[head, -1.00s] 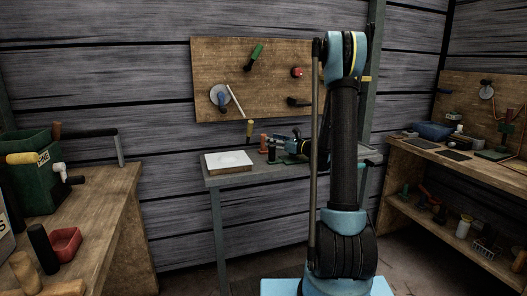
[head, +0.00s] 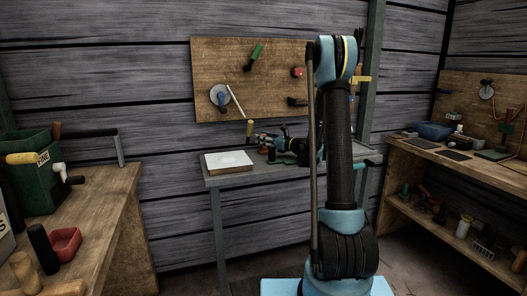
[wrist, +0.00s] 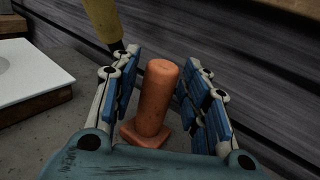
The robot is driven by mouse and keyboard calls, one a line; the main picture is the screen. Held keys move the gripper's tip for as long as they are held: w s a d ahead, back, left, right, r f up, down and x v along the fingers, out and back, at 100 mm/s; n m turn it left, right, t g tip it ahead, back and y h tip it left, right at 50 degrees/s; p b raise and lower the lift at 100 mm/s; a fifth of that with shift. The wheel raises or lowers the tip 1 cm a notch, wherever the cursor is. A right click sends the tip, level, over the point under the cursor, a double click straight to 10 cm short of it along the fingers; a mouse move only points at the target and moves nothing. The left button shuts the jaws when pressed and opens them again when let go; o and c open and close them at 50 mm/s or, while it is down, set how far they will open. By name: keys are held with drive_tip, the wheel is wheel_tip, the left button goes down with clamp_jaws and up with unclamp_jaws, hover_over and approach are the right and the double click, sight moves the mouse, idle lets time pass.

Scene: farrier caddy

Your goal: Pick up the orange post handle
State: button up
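The orange post handle (wrist: 157,98) stands upright on its flared base on the small grey table (head: 235,181). In the wrist view it sits between the two blue-padded fingers of my gripper (wrist: 160,95). Gaps show on both sides of the post, so the fingers are open around it and not visibly touching it. In the head view my gripper (head: 257,140) reaches over the table from the right and mostly hides the post.
A white-topped block (head: 228,161) lies on the table's left side. A yellow handle (wrist: 103,18) rises just beyond my left finger. A wooden pegboard (head: 250,75) hangs on the wall behind. Workbenches with clutter stand at left and right.

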clamp_jaws()
drive_tip(key=shift+s+d+r, duration=0.1)
drive_tip(key=shift+s+r, duration=0.15)
drive_tip(key=shift+r, duration=0.2)
wheel_tip(320, 180, up, 11)
drive_tip(key=shift+s+f, duration=0.1)
drive_tip(key=s+d, duration=0.3)
drive_tip(key=s, duration=0.6)
drive_tip(key=s+d, duration=0.3)
drive_tip(key=s, duration=0.6)
drive_tip(key=shift+s, duration=0.15)
drive_tip(key=shift+f, duration=0.1)
drive_tip(key=shift+c, duration=0.9)
unclamp_jaws()
clamp_jaws()
